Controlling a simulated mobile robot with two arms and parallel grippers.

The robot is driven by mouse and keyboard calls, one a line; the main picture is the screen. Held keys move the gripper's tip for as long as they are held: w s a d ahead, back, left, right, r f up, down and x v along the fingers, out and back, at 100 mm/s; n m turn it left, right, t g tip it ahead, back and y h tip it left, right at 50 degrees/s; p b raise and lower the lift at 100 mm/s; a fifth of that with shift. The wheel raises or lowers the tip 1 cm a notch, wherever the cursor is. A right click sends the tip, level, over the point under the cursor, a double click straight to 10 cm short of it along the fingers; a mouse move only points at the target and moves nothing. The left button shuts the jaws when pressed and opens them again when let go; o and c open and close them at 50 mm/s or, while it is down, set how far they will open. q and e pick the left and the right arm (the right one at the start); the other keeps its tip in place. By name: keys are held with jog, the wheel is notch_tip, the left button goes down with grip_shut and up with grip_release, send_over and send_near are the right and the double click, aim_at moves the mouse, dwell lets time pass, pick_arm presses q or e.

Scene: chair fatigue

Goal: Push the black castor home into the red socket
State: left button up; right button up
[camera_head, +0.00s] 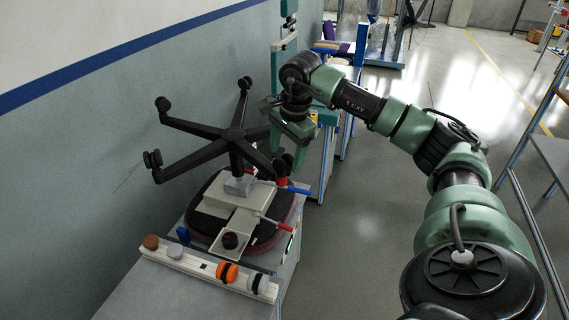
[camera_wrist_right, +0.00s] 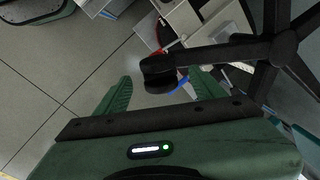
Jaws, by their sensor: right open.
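A black five-legged chair base (camera_head: 233,140) stands upside down on a pale fixture, with castors on its leg ends. The black castor (camera_head: 283,163) is on the leg end nearest my right arm. A small red piece (camera_head: 281,181), which may be the red socket, shows just below it. My right gripper (camera_head: 293,147) points down over this leg end. In the right wrist view the castor (camera_wrist_right: 164,80) lies between the two open fingers (camera_wrist_right: 163,90), with gaps on both sides. I cannot tell how far the castor is seated. My left gripper is out of view.
A white rail (camera_head: 190,263) at the bench front holds brown, grey and orange wheels. A small tray (camera_head: 230,242) holds a dark part. A red-handled lever (camera_head: 275,223) and a blue handle (camera_head: 299,190) stick out at the right. Open floor (camera_head: 370,220) lies to the right.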

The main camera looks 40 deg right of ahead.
jog(key=r, duration=0.2)
jog(key=s+r, duration=0.1)
jog(key=r, duration=0.1)
dwell(0.6)
